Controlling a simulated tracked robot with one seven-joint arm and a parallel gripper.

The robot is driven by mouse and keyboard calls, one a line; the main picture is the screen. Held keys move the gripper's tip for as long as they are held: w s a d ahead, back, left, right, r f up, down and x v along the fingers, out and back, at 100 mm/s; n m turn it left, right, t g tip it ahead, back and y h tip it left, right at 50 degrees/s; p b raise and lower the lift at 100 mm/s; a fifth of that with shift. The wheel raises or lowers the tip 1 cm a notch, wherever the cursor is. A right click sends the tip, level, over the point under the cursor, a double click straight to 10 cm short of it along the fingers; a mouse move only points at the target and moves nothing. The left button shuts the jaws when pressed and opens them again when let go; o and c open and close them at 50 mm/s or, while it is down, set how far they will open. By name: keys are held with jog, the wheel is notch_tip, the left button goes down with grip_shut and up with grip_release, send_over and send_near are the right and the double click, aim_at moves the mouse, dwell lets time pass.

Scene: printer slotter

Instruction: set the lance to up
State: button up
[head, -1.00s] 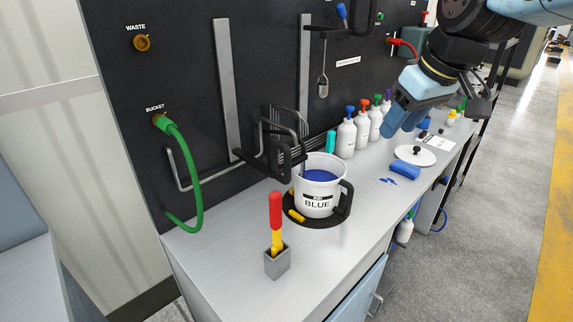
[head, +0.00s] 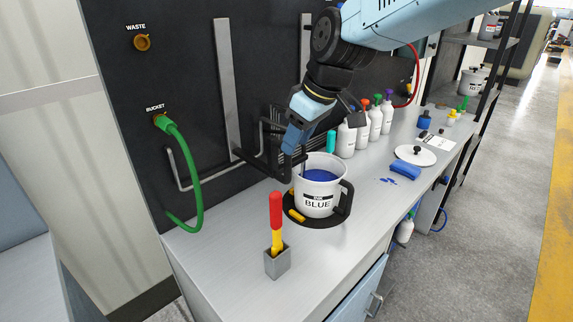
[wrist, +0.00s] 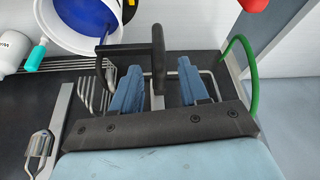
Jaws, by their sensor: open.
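The lance (wrist: 157,45) shows in the wrist view as a black upright handle with a dark arm reaching toward the bucket (wrist: 60,30). In the head view the lance (head: 272,152) is low on its rail beside the bucket (head: 318,203), largely covered by my gripper. A thin dark rod from its arm reaches the bucket's mouth, and the bucket holds blue liquid. My gripper (head: 290,148) is open, and in the wrist view its two blue fingers (wrist: 160,88) are spread on either side of the handle, with gaps showing. I cannot tell its exact depth around the handle.
A metal rail (head: 226,85) runs up the dark panel. A green hose (head: 190,165) hangs at left. A red-handled tool (head: 276,210) stands in a grey holder in front. Several white bottles (head: 361,130) line the back right.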

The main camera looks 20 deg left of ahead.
aim_at(285, 165)
jog(key=x, duration=0.8)
jog(key=shift+f, duration=0.2)
grip_shut()
